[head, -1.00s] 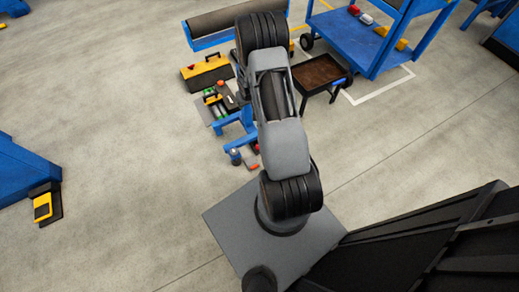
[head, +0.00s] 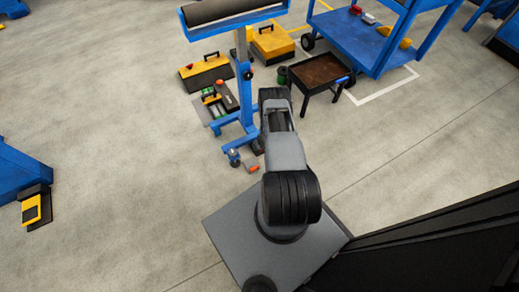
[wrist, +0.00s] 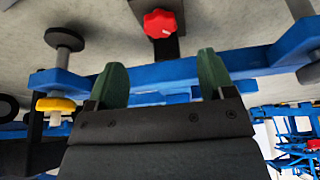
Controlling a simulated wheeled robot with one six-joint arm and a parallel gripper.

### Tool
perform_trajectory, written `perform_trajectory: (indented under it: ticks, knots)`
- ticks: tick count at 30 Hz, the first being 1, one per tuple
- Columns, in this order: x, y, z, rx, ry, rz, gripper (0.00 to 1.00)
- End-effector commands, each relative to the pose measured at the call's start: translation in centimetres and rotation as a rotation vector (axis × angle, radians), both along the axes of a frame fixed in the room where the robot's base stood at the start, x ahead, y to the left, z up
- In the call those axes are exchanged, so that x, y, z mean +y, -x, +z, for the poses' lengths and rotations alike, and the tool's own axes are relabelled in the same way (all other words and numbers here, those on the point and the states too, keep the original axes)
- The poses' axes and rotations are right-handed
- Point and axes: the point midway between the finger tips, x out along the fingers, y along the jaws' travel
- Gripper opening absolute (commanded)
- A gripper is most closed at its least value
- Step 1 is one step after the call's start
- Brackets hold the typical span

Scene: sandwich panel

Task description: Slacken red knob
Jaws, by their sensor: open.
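The red knob (wrist: 160,23) is a lobed knob on a dark bracket at the top middle of the wrist view. My gripper (wrist: 160,59) is open, with its two green fingers spread apart and nothing between them. The knob lies beyond the fingertips, roughly centred between them and apart from both. I cannot make out the red knob in the head view, where my arm hides my gripper.
A blue bar (wrist: 255,62) crosses behind the fingers. A yellow knob (wrist: 56,104) and a dark disc-topped rod (wrist: 64,40) are at left. In the head view, a blue roller stand (head: 242,100) is just beyond my arm, near a black tray table (head: 318,72).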

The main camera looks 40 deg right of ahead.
Motion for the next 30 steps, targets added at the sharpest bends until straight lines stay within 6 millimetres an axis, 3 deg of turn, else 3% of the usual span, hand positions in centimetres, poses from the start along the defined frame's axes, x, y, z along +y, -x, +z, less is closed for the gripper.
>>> perform_trajectory:
  ticks: [1,3,12,30]
  knots:
    - [0.0,-0.4,-1.7,0.001,0.0,0.001,0.76]
    - [-0.1,-0.9,-2.9,0.0,0.001,0.002,0.76]
    - [-0.5,-2.5,-6.6,0.001,0.0,0.0,0.76]
    - [-0.6,-3.0,-7.5,0.002,0.0,0.0,0.73]
